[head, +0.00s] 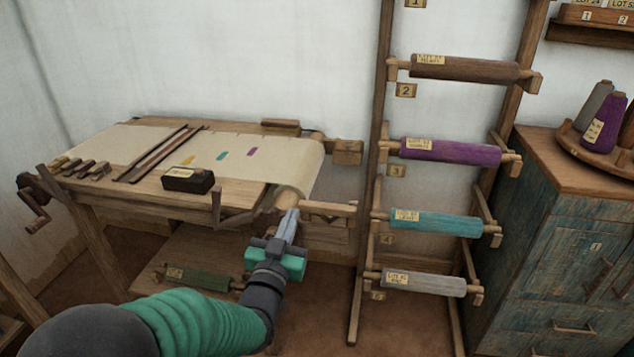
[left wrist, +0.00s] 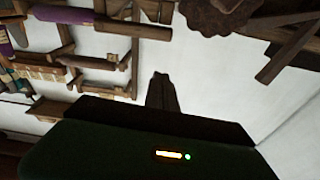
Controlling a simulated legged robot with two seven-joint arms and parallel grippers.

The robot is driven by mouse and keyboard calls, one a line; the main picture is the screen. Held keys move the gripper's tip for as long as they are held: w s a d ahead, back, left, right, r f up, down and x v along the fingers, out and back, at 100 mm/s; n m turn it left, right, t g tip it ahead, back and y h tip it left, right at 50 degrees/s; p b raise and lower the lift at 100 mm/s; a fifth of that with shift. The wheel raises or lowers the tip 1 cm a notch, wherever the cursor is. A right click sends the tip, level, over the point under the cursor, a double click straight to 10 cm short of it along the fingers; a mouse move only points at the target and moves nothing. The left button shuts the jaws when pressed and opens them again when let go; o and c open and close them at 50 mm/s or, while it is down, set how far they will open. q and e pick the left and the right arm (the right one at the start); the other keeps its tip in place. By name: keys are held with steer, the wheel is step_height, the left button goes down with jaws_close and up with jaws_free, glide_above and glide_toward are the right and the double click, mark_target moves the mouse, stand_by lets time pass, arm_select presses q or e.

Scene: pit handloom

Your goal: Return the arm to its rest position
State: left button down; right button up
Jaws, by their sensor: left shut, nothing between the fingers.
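My left gripper (head: 290,222) is in front of the right end of the loom in the head view. Its fingers are together and empty, pointing up and away from me, close to the cloth roll (head: 292,194) in the picture. I cannot tell whether they touch it. In the left wrist view the shut fingers (left wrist: 161,90) show dark against the pale wall. My green-sleeved left arm reaches in from the lower left. My right gripper is in neither view.
The wooden loom (head: 240,187) carries a black block (head: 188,180) and cream cloth. A rack holds brown (head: 465,69), purple (head: 450,152), teal (head: 436,222) and grey (head: 424,285) rolls. A blue cabinet (head: 560,240) stands right. A green roll (head: 198,278) lies low under the loom.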

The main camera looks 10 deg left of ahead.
arm_select(q)
steer(key=s+f+g, duration=0.4)
steer(key=f+g, duration=0.2)
steer(key=f, duration=0.5)
steer(key=s+a+f+n+g, duration=0.1)
steer(key=s+f+g, duration=0.45)
steer(key=s, duration=0.45)
steer(key=s+a+f+g, duration=0.1)
steer(key=s+f+g, duration=0.5)
steer(key=s, duration=0.4)
step_height(320, 180, up, 26)
steer(key=s+p, duration=0.1)
steer(key=p, duration=2.7)
steer(key=shift+s+a+r, duration=0.15)
steer(key=shift+s+r, duration=0.1)
steer(key=shift+s, duration=0.05)
